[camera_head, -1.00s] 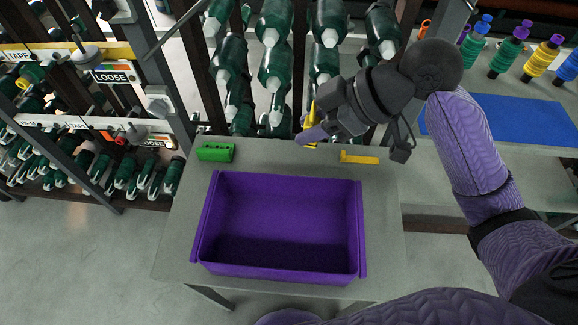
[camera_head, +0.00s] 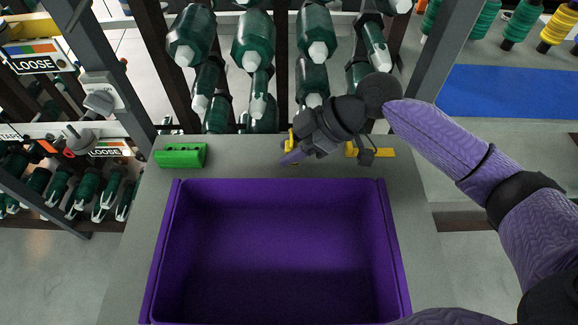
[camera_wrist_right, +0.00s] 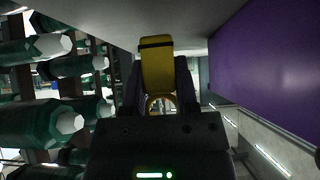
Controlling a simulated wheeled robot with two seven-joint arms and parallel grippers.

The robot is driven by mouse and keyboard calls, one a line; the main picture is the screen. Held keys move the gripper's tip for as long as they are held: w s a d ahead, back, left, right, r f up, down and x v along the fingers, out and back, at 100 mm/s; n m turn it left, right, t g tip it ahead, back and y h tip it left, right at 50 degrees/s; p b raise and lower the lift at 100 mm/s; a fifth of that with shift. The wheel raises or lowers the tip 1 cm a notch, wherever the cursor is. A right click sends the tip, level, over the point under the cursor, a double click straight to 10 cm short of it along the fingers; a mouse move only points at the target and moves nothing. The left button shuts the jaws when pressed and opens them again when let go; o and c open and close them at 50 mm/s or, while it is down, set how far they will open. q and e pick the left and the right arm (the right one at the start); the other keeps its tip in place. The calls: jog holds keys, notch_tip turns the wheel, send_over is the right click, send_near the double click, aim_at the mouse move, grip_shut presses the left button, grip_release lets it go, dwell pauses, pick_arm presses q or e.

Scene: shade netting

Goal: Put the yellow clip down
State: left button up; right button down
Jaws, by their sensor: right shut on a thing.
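The yellow clip (camera_head: 291,139) is between the fingers of my right gripper (camera_head: 290,153), above or at the strip of grey table behind the purple bin. In the right wrist view the clip (camera_wrist_right: 158,68) stands out between the two dark fingers (camera_wrist_right: 158,88), which are shut on it. The fingers hide part of the clip in the head view. I cannot tell whether the clip touches the table. My left gripper is not in view.
The open, empty purple bin (camera_head: 172,235) fills the front of the grey table (camera_head: 235,160). A green block (camera_head: 181,155) lies at the back left. Another yellow piece (camera_head: 383,152) lies right of the gripper, partly hidden. Green spools (camera_head: 252,45) hang behind the table.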

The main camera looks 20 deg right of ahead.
notch_tip(320, 180, down, 3)
jog(key=shift+r+b, duration=0.2)
jog(key=shift+b, duration=0.15)
jog(key=shift+f, duration=0.1)
jog(key=shift+c, duration=2.2)
grip_release()
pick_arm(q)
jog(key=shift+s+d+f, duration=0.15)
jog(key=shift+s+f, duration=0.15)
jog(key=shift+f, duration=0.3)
pick_arm(e)
jog(key=shift+o, duration=0.3)
